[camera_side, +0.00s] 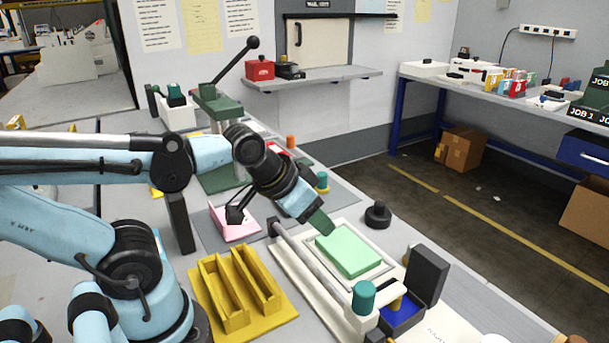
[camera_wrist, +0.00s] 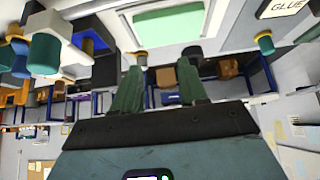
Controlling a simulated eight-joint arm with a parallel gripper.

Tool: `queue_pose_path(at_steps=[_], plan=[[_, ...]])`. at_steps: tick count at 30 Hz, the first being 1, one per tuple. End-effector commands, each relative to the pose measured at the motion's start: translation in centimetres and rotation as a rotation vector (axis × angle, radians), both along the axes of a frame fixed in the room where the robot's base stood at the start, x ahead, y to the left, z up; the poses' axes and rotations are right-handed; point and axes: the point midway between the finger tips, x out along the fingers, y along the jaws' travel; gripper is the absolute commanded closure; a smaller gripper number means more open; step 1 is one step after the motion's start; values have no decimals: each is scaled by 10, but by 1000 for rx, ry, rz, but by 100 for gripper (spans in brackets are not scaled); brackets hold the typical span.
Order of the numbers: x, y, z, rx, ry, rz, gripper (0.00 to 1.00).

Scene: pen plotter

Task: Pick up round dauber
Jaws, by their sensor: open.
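A small round dauber-like piece with a teal top and yellow foot (camera_side: 322,181) stands on the grey mat behind my gripper in the side view. A similar piece shows at the upper right of the wrist view (camera_wrist: 265,44). Another teal round knob (camera_side: 364,296) sits at the near end of the white-and-grey bar; I cannot tell for sure which piece is the round dauber. My gripper (camera_side: 322,224) is above the far left edge of the pale green block (camera_side: 348,249). In the wrist view its green fingers (camera_wrist: 160,88) are apart, with nothing between them.
A yellow slotted holder (camera_side: 240,290) lies at the front. An open black-lidded blue pad (camera_side: 402,314) is at the near right. A black round knob (camera_side: 377,215) stands right of the green block. A pink stand (camera_side: 235,225) and a green lever press (camera_side: 215,104) are farther back.

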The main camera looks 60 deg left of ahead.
Motion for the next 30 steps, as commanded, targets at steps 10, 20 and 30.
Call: queue_pose_path(at_steps=[10, 20, 30], plan=[[0, 0, 0, 0, 0, 0, 45], [0, 0, 0, 1, 1, -1, 37], [44, 32, 35, 51, 84, -62, 37]])
